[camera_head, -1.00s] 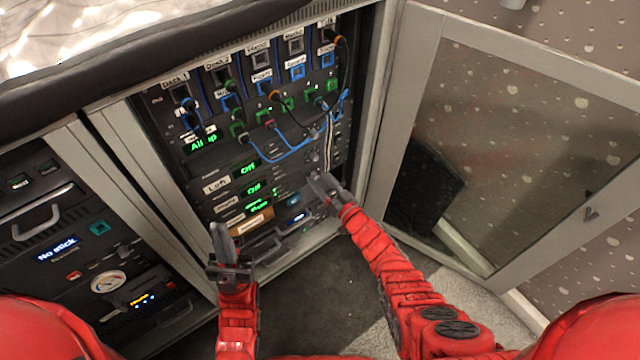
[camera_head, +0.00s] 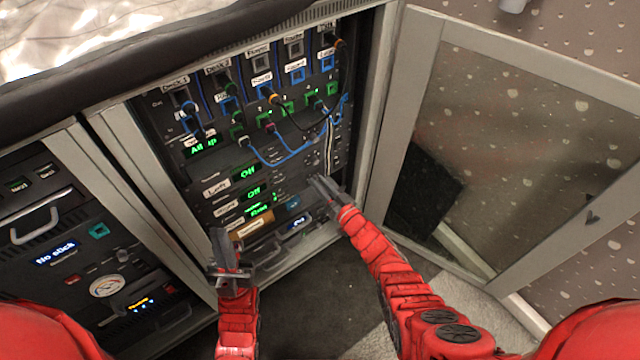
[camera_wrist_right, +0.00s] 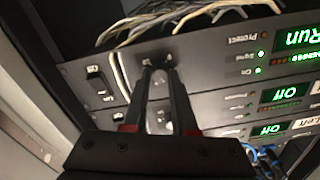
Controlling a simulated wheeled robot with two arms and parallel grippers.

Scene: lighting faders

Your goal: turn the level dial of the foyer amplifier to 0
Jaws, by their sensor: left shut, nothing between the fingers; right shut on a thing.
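The amplifiers are stacked low in the rack. My right gripper (camera_head: 319,181) is at the right side of these units. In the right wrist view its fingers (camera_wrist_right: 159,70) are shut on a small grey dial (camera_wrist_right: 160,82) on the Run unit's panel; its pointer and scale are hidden. I cannot read which label says foyer. My left gripper (camera_head: 219,235) is shut and empty before the rack.
Blue and black patch cables (camera_head: 282,155) hang over the panels above the amplifiers. An open glazed door (camera_head: 500,150) stands to the right. Another rack (camera_head: 70,245) with a gauge is at the left. Pale cables (camera_wrist_right: 165,25) run beside the dial.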

